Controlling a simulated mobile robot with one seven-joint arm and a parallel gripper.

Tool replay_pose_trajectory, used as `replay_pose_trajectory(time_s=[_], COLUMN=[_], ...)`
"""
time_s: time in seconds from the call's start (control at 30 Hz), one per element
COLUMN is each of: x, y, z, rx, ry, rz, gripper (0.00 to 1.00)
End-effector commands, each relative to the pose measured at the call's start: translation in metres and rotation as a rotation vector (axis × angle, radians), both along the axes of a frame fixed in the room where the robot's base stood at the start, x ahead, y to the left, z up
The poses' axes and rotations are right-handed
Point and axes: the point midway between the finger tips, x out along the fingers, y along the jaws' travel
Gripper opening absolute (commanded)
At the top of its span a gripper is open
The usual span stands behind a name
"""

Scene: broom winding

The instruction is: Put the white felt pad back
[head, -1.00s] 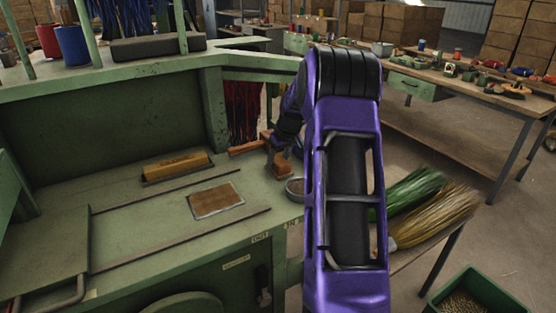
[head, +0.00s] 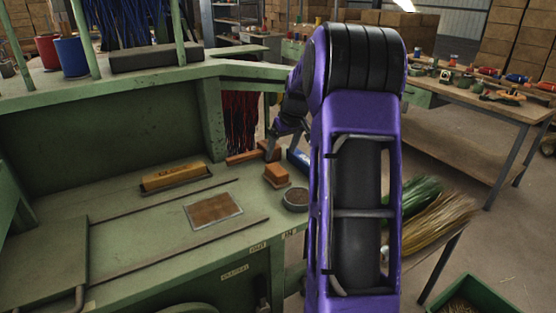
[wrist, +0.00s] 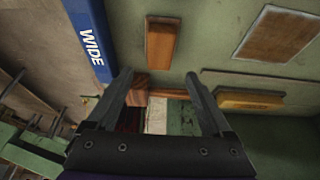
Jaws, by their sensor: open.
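My gripper (wrist: 165,100) is open with nothing between its fingers. In the head view its end (head: 275,142) is over the right end of the green bench, partly hidden by my arm. I cannot surely make out the white felt pad. A pale rectangular patch (wrist: 156,115) shows between the fingers in the wrist view, but I cannot tell whether it is the pad or part of the bench frame. An orange-brown block (head: 277,175) lies on the bench near the gripper; it also shows in the wrist view (wrist: 160,42).
A wooden handle-like piece (head: 243,157) lies behind the block. A blue box marked WIDE (wrist: 88,38) and a round dark dish (head: 296,199) are close to the right edge. A brown plate (head: 213,210) and a yellow block (head: 174,173) lie left. The front bench surface is mostly clear.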

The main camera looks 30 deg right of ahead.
Motion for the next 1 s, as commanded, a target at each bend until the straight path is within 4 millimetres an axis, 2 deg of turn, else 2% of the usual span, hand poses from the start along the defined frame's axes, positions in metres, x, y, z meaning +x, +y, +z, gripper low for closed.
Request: replay_pose_trajectory(time_s=[0.1, 0.2, 0.83, 1.0], x=[-0.006, -0.009, -0.01, 0.003], y=[0.0, 0.0, 0.001, 0.018], z=[0.016, 0.023, 0.026, 0.038], rx=[-0.001, 0.0, -0.005, -0.092], ry=[-0.001, 0.0, 0.0, -0.011], rz=[0.0, 0.0, 0.003, 0.057], gripper=[0.84, 0.84, 0.84, 0.84])
